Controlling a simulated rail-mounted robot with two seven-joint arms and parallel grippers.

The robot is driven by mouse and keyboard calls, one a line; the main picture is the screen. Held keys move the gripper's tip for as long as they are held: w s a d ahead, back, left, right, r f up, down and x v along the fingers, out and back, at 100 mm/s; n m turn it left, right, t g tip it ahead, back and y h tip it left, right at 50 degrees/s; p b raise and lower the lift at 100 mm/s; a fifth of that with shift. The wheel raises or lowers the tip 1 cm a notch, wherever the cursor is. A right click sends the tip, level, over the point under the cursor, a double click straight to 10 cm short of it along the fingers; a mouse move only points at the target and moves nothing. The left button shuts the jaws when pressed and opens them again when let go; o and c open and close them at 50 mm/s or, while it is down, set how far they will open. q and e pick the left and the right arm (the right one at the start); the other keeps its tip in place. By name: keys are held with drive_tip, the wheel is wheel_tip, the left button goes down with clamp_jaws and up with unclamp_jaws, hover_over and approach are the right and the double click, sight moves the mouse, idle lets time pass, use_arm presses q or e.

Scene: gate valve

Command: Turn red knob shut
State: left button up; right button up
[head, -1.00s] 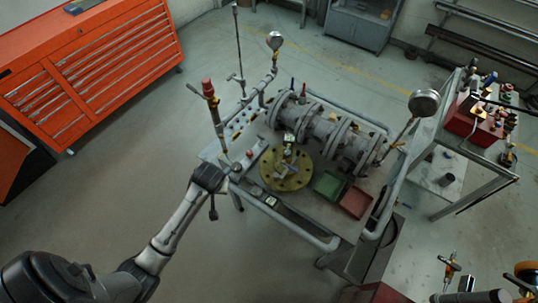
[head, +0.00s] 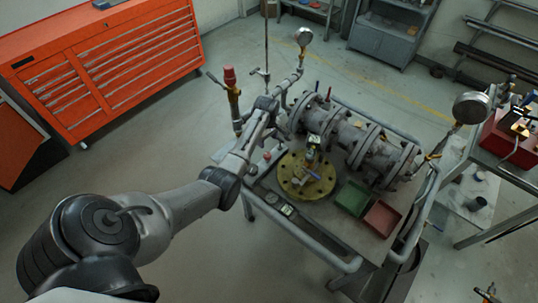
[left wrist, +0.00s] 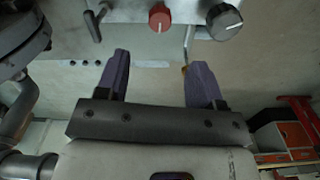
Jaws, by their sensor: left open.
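The red knob (left wrist: 160,17) shows at the top of the left wrist view, on a light grey panel. A small red spot (head: 266,156) on the near left edge of the cart in the head view looks like the same knob. My left gripper (left wrist: 160,62) is open and empty. Its two dark purple fingers point toward the panel, with the red knob ahead of the gap and apart from both fingers. In the head view my left arm reaches over the cart's left side, and its fingertips cannot be made out. My right gripper is not in view.
A grey knob with a red mark (left wrist: 224,21) sits right of the red knob. The cart carries flanged pipework (head: 345,135), a brass flange (head: 307,175), a green tray (head: 354,197) and a red tray (head: 382,218). A red-topped brass fitting (head: 231,78) stands by my left arm.

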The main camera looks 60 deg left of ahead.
sight(267, 154)
use_arm(q)
wheel_tip(267, 154, down, 9)
drive_tip(key=shift+r+b, duration=0.1)
drive_tip(key=shift+b, duration=0.85)
drive_tip(key=shift+f, duration=0.7)
drive_tip(key=c, duration=0.9)
